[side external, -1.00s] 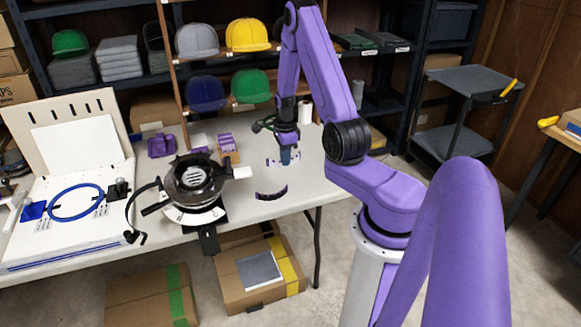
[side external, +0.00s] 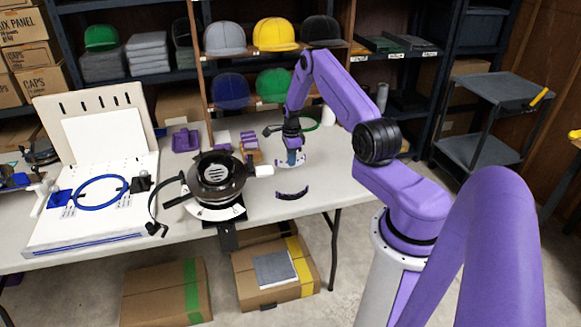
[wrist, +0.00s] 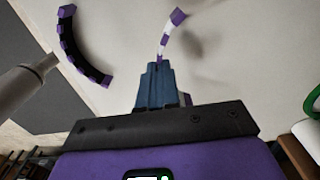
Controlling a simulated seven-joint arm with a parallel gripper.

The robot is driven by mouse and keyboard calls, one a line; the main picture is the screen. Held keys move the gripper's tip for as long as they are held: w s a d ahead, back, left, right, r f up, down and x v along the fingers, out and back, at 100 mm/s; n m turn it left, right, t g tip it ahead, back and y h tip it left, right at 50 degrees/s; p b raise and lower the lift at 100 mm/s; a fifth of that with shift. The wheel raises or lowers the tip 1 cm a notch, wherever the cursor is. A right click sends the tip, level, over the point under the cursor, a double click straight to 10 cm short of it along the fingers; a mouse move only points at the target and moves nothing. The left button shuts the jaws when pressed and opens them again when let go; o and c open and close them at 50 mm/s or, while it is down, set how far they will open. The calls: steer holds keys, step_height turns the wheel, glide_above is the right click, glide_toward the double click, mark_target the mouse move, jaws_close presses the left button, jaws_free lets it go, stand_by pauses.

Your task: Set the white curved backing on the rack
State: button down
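The white curved backing (side external: 281,162) has purple blocks along it and is at the table's right part, under my gripper (side external: 291,157). In the wrist view the white curved backing (wrist: 167,40) runs up from between or beside the blue fingertips of my gripper (wrist: 157,68), and a purple bit shows right of the fingers. The fingers are down around its middle and look close together; whether they are shut on it is unclear. A small wooden stand with purple pieces (side external: 249,148), possibly the rack, stands left of my gripper.
A black curved backing (side external: 292,194) lies nearer the table's front edge and also shows in the wrist view (wrist: 78,50). A black round cap device (side external: 217,178) with a white handle stands to the left. A green hoop (side external: 312,122) lies behind my gripper.

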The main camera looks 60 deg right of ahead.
steer(key=shift+w+d+f, duration=0.25)
steer(key=shift+w+f, duration=0.05)
steer(key=shift+f, duration=0.25)
steer(key=shift+w+f, duration=0.1)
steer(key=shift+f, duration=1.45)
steer(key=shift+f, duration=0.1)
steer(key=c, duration=1.4)
jaws_free()
steer(key=shift+o, duration=0.2)
